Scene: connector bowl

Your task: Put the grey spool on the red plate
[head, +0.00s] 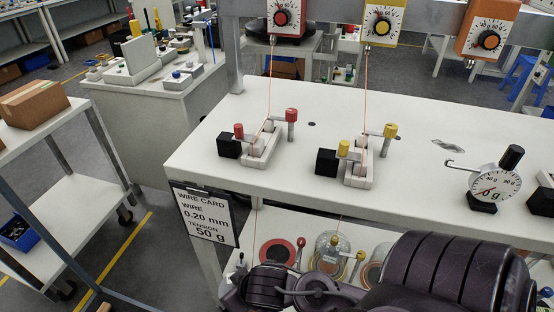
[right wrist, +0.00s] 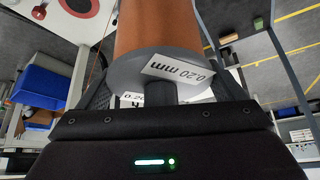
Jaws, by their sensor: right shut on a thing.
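The grey spool (right wrist: 145,75) fills the upper middle of the right wrist view; it has a grey end flange with a "0.20 mm" label and copper-coloured wire wound on it. My right gripper (right wrist: 175,93) is shut on its grey stem; the fingertips are mostly hidden. The round red plate (head: 270,249), with a dark centre, lies on the shelf under the bench and carries no spool. A red disc also shows partly at the wrist view's top left (right wrist: 79,5). In the head view my right arm covers the bottom right, with gripper and spool not visible. My left gripper is out of view.
Right of the red plate stands a red-capped post (head: 300,243), then a pale spool (head: 331,247) by a yellow-capped post (head: 360,256). The bench top (head: 210,155) above holds wire guides and a dial gauge (head: 493,185). A wire card (head: 205,215) hangs at its front.

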